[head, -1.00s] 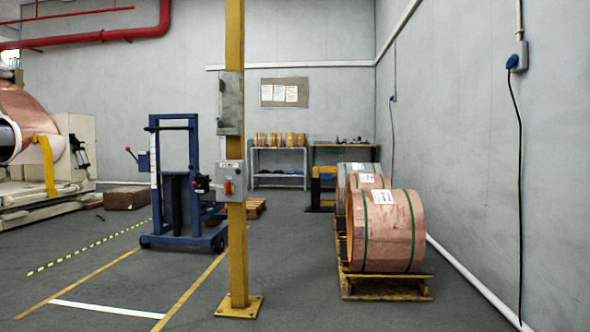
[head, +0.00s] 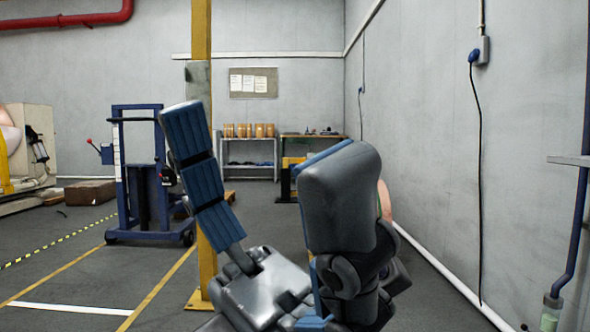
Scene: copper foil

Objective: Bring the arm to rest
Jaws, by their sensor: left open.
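My left gripper (head: 258,135) is raised close to the camera in the lower middle of the head view. It is open, with a wide empty gap between its fingers. One finger shows its ribbed blue pad at left, and the other shows its smooth dark grey back at right. The grey palm is below them. My right gripper is not in view.
My left gripper hides most of the copper coils (head: 385,200). A yellow post (head: 201,255) and a blue lifter (head: 138,175) stand on the left. A shelf with copper rolls (head: 249,163) is at the back. Grey floor lies open at front left.

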